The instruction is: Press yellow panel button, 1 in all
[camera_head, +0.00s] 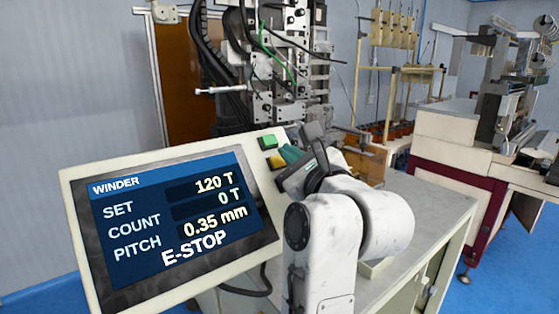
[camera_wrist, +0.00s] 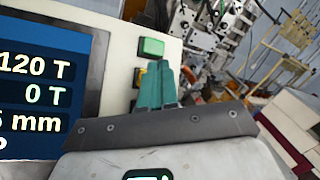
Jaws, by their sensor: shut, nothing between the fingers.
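The yellow button (camera_head: 275,162) is on the right edge strip of the winder's panel (camera_head: 75,187), just below a green button (camera_head: 268,142). In the wrist view the yellow button (camera_wrist: 138,77) shows only in part, left of my fingers, which cover the rest. My gripper (camera_head: 288,153) has teal fingers, shut and empty, with the tips close to the yellow button's right side. In the wrist view the gripper (camera_wrist: 163,68) points at the button strip. I cannot tell whether the fingertips touch the panel.
The panel's screen (camera_head: 180,215) reads SET 120 T, COUNT 0 T, PITCH 0.35 mm and E-STOP. Winding machinery (camera_head: 285,70) stands behind the panel. A grey cabinet top (camera_head: 425,215) lies to the right, and a red and white machine (camera_head: 455,150) stands beyond.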

